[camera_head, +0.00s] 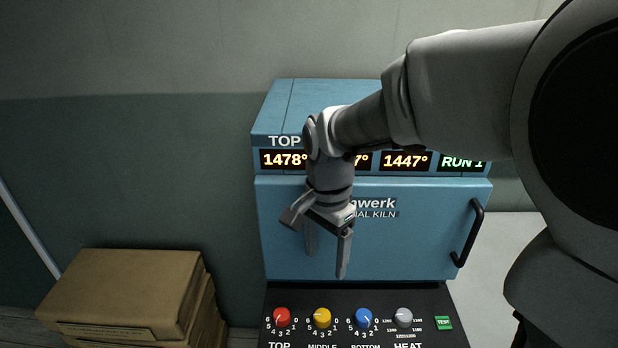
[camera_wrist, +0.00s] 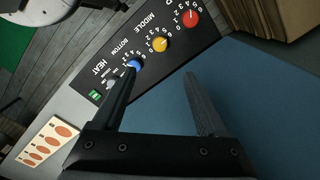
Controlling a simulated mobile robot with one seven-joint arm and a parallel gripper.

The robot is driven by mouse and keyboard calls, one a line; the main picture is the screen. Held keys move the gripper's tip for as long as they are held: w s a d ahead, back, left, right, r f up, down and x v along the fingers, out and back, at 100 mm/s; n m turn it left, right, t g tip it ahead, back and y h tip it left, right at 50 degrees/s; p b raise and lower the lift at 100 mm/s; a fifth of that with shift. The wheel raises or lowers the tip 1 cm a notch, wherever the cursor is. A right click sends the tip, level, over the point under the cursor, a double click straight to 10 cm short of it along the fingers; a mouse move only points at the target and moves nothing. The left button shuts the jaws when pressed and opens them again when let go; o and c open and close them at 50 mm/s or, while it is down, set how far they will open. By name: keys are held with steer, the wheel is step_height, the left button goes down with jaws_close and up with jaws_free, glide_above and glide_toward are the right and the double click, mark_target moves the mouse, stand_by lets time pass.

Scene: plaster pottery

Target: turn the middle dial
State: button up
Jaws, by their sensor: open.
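The middle dial (camera_head: 322,318) is a yellow knob labelled MIDDLE on the black control panel (camera_head: 360,297) of a blue kiln. It also shows in the wrist view (camera_wrist: 160,44), beyond and between my two fingers. My gripper (camera_head: 325,264) is open and empty, pointing down in front of the kiln door, above and apart from the dials. In the wrist view a finger overlaps the lower edge of the blue dial (camera_wrist: 134,66); contact cannot be told.
A red dial (camera_head: 281,317) sits left of the yellow one; a grey heat dial (camera_head: 403,317) and green button (camera_head: 444,323) are at right. The kiln door has a black handle (camera_head: 468,232). Cardboard boxes (camera_head: 125,290) are stacked at left. My arm hides part of the displays.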

mark_target(323, 314)
step_height(323, 314, down, 17)
steer(key=shift+f+b, duration=0.2)
steer(key=shift+b, duration=0.75)
steer(key=shift+c, duration=0.3)
jaws_close()
